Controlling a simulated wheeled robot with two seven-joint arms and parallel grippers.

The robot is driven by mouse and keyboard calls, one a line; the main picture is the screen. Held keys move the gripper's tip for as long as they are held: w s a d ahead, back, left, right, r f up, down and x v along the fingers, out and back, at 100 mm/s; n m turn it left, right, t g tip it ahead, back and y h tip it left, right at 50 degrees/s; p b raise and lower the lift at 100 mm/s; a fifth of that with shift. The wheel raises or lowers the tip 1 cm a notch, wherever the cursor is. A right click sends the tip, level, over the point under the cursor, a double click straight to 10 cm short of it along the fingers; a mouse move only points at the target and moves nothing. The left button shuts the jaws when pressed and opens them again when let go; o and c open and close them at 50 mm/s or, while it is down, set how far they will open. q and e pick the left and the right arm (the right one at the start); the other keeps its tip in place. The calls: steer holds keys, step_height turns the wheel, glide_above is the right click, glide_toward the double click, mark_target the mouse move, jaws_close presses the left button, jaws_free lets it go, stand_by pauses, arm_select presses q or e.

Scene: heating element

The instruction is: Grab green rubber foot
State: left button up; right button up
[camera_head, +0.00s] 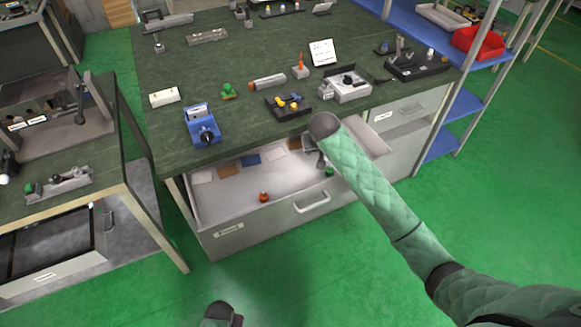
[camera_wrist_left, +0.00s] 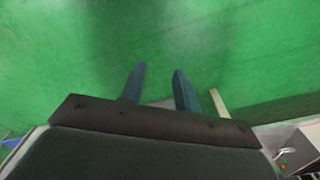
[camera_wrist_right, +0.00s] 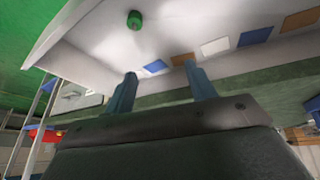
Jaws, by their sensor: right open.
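The green rubber foot (camera_head: 329,171) is a small round green piece in the open drawer (camera_head: 235,217), near its right end. In the right wrist view the green foot (camera_wrist_right: 134,19) lies on the pale drawer floor, ahead of the fingertips and apart from them. My right gripper (camera_wrist_right: 160,68) is open and empty, reaching over the drawer. In the head view my right forearm hides most of it. My left gripper (camera_wrist_left: 160,67) is open and empty over the green floor, away from the drawer.
An orange-red round piece (camera_head: 263,197) lies near the drawer's front. Coloured flat patches line the drawer's back. Above, the dark worktop (camera_head: 175,75) overhangs the drawer and holds a blue vise (camera_head: 202,125) and several parts. A second bench stands left.

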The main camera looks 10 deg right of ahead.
mark_target(330, 167)
steer(key=shift+w+d+f+m+g+h+p, duration=0.15)
steer(key=shift+w+d+f+m+g+p, duration=0.35)
steer(key=shift+d+f+m, duration=1.15)
steer(key=shift+w+d+f+m+g+h+p, duration=0.25)
steer(key=shift+w+f+m+g, duration=0.55)
steer(key=shift+f, duration=1.6)
steer(key=shift+w+d+f+m+g+h+p, duration=0.1)
steer(key=shift+w+d+f+m+p, duration=0.3)
steer(key=shift+d+f+m, duration=1.05)
steer(key=p+x, duration=0.1)
steer(key=x, duration=0.1)
steer(key=a+p+x, duration=0.1)
steer(key=x, duration=0.2)
steer(key=shift+w+a+f, duration=0.1)
steer(key=shift+f, duration=0.1)
steer(key=shift+w+f, duration=0.1)
steer(key=shift+f, duration=0.35)
arm_select(q)
steer(key=s+a+f, duration=0.2)
steer(key=s+f, duration=0.5)
steer(key=f, duration=0.2)
steer(key=s+a+f+t, duration=0.1)
steer(key=s+a+f, duration=0.2)
steer(key=s+f, duration=0.5)
steer(key=shift+f, duration=0.45)
arm_select(e)
steer(key=c, duration=1)
